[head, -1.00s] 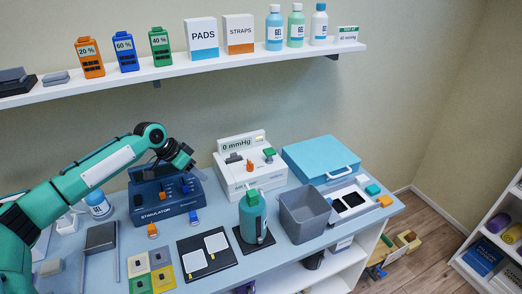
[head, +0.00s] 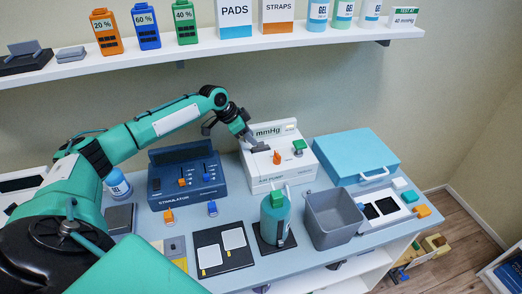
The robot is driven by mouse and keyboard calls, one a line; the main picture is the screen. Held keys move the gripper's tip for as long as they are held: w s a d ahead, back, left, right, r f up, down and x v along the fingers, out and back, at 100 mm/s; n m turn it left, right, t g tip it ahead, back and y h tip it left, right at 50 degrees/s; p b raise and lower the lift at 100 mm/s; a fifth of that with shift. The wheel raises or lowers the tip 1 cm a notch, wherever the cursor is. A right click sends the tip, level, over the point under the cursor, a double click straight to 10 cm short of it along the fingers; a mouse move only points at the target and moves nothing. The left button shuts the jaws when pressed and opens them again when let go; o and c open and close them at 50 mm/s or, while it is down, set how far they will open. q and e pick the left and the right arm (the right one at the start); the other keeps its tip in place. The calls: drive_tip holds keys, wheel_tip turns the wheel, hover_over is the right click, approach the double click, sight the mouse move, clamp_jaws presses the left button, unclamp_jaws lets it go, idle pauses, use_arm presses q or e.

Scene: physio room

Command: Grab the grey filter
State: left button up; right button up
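A small dark grey piece (head: 261,148), which looks like the grey filter, sits at the left of the top of the white mmHg unit (head: 272,176). An orange part (head: 277,157) and a green part (head: 299,146) stand to its right on the same unit. My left gripper (head: 250,141) is at the grey piece, pointing down and right, and partly covers it. Its fingers are too small and overlapped to tell whether they are open, or whether they touch the piece. My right gripper is not in view.
The blue stimulator (head: 187,176) stands left of the unit, under my arm. A green-capped bottle (head: 276,217), a grey bin (head: 333,216) and a blue case (head: 357,155) stand in front and right. A loaded wall shelf (head: 210,46) runs above.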

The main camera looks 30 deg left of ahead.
sight(260, 151)
use_arm(q)
drive_tip(key=p+x, duration=0.1)
drive_tip(key=x, duration=0.1)
drive_tip(key=p+x, duration=0.1)
drive_tip(key=x, duration=0.1)
drive_tip(key=shift+w+d+r, duration=0.15)
drive_tip(key=shift+d, duration=0.15)
drive_tip(key=shift+w+f, duration=0.15)
drive_tip(key=shift+f, duration=0.25)
drive_tip(key=c, duration=0.8)
clamp_jaws()
